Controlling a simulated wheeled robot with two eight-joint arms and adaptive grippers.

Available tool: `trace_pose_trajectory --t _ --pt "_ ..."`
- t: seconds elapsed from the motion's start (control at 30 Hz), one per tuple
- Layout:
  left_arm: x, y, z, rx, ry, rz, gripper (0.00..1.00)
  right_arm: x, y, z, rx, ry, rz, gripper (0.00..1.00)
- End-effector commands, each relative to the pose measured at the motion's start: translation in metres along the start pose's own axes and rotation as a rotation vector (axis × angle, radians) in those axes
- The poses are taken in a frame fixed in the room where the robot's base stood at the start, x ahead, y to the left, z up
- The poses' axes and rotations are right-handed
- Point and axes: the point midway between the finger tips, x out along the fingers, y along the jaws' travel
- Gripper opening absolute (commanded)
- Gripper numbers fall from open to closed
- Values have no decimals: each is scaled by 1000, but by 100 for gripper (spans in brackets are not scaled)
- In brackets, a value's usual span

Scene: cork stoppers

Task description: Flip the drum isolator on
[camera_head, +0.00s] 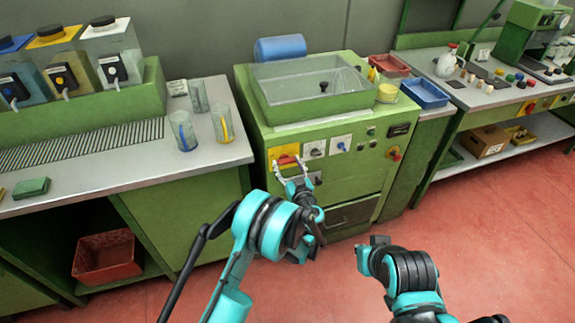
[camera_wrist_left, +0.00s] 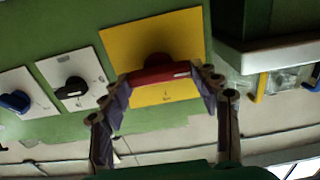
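The drum isolator's red handle (camera_head: 287,159) sits on a yellow plate (camera_head: 277,151) on the front of the green machine. In the left wrist view the red handle (camera_wrist_left: 160,74) lies nearly level across the yellow plate (camera_wrist_left: 124,42). My left gripper (camera_head: 290,166) is in front of it with its fingers spread. In the left wrist view the fingers of this gripper (camera_wrist_left: 163,88) are at either end of the handle; whether they touch it is not clear. My right gripper (camera_head: 372,248) is low in front of the machine, away from the panel, and its fingers do not show clearly.
Two white-plated switches, one black (camera_wrist_left: 73,87) and one blue (camera_wrist_left: 15,101), sit beside the yellow plate. A clear-walled basin (camera_head: 310,88) tops the machine. A bench with glasses (camera_head: 222,124) stands left, another bench right. The red floor (camera_head: 480,240) is clear.

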Motion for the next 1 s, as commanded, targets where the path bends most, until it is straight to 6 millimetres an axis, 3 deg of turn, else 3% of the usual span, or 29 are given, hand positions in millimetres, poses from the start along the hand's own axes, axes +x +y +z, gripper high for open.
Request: trace_pose_trajectory --t 0.47,1.0 --pt "0 0 0 58 0 1 33 0 0 0 0 0 0 0" --pt "0 2 1 498 0 1 33 0 0 0 0 0 0 0"
